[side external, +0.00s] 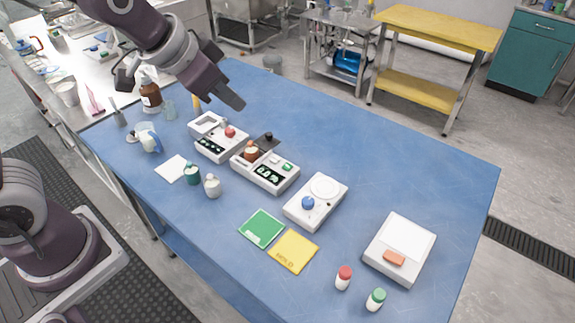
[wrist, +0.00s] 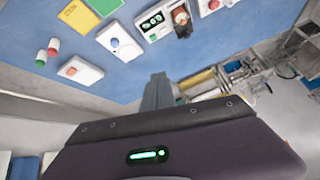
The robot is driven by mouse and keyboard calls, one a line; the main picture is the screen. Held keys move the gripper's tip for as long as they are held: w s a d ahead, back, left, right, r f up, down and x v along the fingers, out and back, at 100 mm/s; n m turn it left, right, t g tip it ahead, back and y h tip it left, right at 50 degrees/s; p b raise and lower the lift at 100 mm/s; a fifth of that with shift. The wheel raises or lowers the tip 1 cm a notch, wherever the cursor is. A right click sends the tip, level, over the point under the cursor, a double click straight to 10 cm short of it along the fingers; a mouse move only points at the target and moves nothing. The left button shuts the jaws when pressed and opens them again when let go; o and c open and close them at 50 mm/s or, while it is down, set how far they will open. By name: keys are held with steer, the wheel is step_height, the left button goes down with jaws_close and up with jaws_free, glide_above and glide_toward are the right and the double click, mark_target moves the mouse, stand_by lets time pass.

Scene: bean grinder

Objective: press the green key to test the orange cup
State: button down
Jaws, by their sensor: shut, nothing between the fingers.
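The green key (side external: 287,167) sits on the right part of a white device (side external: 272,184) with a lit dark display, near the middle of the blue table. The orange cup (side external: 251,152) stands at the left end of that device, beside a dark raised flap. The cup also shows near the top of the wrist view (wrist: 181,16). My gripper (side external: 239,103) is shut and empty. It hangs above the table, behind and up from the device, apart from the key and cup. Its closed fingers show in the wrist view (wrist: 157,78).
A device with a red knob (side external: 230,132) stands left of the display device, and one with a blue knob (side external: 308,202) stands right. Farther right is a device with an orange key (side external: 394,258). Small bottles and green and yellow cards (side external: 293,251) lie nearer the front. The back right is clear.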

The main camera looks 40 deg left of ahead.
mark_target(285, 168)
steer(key=w+d+f+m+t+y, duration=0.1)
steer(key=w+f+m, duration=0.3)
steer(key=w+f, duration=0.8)
steer(key=shift+w+d+f+t+y, duration=0.25)
steer(key=shift+d+f+t+y, duration=0.05)
steer(key=shift+f+t, duration=0.2)
steer(key=shift+f, duration=4.35)
steer(key=shift+f, duration=0.4)
steer(key=shift+f, duration=0.5)
steer(key=shift+r, duration=0.9)
